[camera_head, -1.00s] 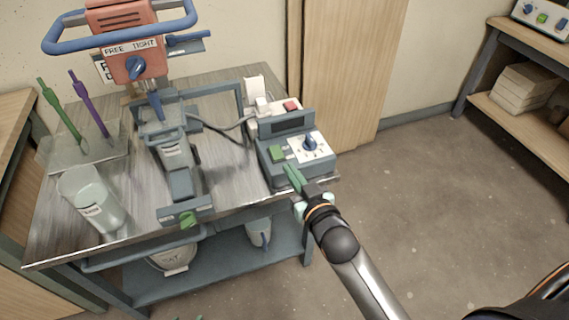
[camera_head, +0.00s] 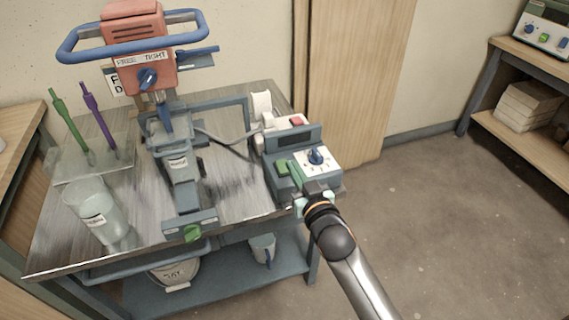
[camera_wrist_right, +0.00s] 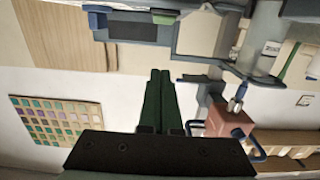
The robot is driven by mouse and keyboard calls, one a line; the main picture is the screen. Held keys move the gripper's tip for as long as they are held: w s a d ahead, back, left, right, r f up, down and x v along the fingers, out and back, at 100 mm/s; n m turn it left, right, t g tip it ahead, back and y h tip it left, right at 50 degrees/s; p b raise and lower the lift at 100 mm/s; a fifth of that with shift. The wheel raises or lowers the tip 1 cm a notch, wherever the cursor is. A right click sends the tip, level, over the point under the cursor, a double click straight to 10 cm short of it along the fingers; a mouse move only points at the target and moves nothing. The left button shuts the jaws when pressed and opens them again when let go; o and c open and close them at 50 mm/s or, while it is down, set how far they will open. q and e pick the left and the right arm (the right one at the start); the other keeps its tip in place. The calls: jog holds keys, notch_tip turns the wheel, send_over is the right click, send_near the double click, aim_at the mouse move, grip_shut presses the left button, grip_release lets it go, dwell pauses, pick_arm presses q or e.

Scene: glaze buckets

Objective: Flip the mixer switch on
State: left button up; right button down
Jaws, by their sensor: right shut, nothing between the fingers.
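The grey control box (camera_head: 275,185) stands at the right front corner of the cart top. It carries a green rocker switch (camera_head: 282,168) and a blue dial knob (camera_head: 316,156) on a white plate. My right gripper (camera_head: 297,168) is shut and empty, its green fingertips over the box front, close beside the green switch; I cannot tell whether they touch. In the wrist view the shut fingers (camera_wrist_right: 158,78) point at the box (camera_wrist_right: 135,30), with the green switch (camera_wrist_right: 165,18) above them. The red mixer head (camera_head: 140,50) stands at the left. My left gripper is not in view.
Open floor lies to the right.

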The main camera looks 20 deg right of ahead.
send_over(284, 169)
jog(key=shift+s+f+b, duration=0.25)
jog(key=shift+s+b, duration=0.1)
jog(key=shift+b, duration=0.05)
jog(key=f, duration=0.1)
jog(key=f+b, duration=0.1)
jog(key=f, duration=0.1)
jog(key=shift+w+f, duration=0.2)
jog(key=shift+w, duration=0.05)
jog(key=shift+w+f, duration=0.1)
jog(key=shift+f, duration=0.15)
